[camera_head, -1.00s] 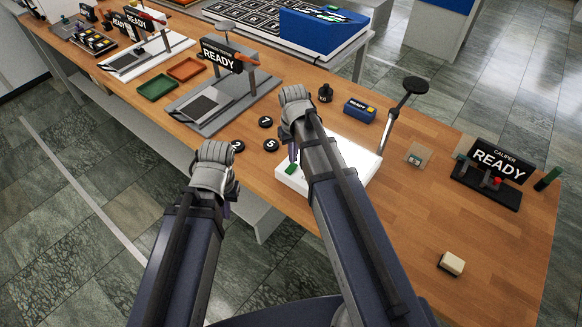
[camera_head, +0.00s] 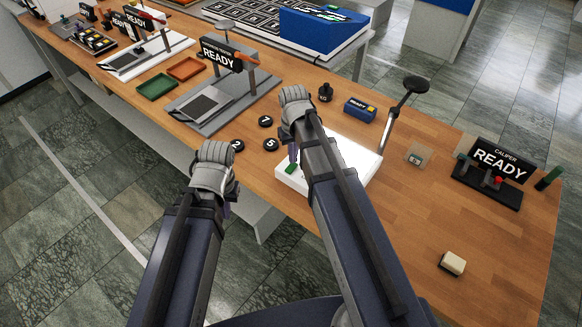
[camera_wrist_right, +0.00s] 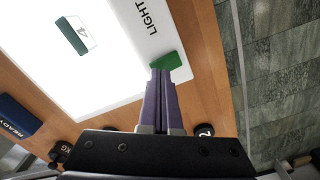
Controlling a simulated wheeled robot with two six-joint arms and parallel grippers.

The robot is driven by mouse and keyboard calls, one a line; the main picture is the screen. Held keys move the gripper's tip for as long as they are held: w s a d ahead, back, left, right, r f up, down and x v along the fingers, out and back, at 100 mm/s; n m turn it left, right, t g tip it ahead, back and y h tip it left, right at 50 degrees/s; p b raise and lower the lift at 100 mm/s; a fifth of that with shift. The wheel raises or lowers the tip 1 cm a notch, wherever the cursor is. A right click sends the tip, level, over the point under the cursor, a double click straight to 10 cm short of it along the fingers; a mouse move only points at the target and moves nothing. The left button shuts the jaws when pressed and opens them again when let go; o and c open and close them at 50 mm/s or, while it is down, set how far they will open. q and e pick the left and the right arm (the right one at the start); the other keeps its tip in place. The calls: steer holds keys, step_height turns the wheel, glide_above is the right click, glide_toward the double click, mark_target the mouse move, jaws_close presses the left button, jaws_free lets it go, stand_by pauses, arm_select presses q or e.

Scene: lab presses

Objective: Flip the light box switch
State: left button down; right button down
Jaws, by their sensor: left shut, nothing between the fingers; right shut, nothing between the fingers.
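The light box (camera_head: 352,150) is a lit white slab on the wooden table, partly hidden by my right arm. Its green switch (camera_head: 291,168) sits at the near left corner. In the right wrist view the switch (camera_wrist_right: 166,61) lies beside the word LIGHT on the box rim. My right gripper (camera_wrist_right: 157,72) is shut and empty, with its purple fingertips at the switch, seeming to touch it. In the head view the right gripper (camera_head: 293,157) points down just above the switch. My left gripper (camera_head: 230,209) is shut and empty, mostly hidden, off the table's near edge.
Several black discs (camera_head: 266,122) lie left of the box. A blue READY device (camera_head: 360,109) and a lamp-like stand (camera_head: 388,125) are behind it.

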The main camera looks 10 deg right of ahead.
steer(key=shift+f+b, duration=0.9)
steer(key=shift+f, duration=0.05)
steer(key=shift+r, duration=0.15)
stand_by(0.3)
step_height(320, 180, up, 7)
steer(key=p, duration=0.7)
steer(key=s+a+f+n+h+b, duration=0.1)
steer(key=s+a+f+n+b, duration=0.1)
steer(key=s+a, duration=0.8)
steer(key=s, duration=0.4)
steer(key=shift+s+a+f, duration=0.15)
steer(key=shift+a, duration=0.1)
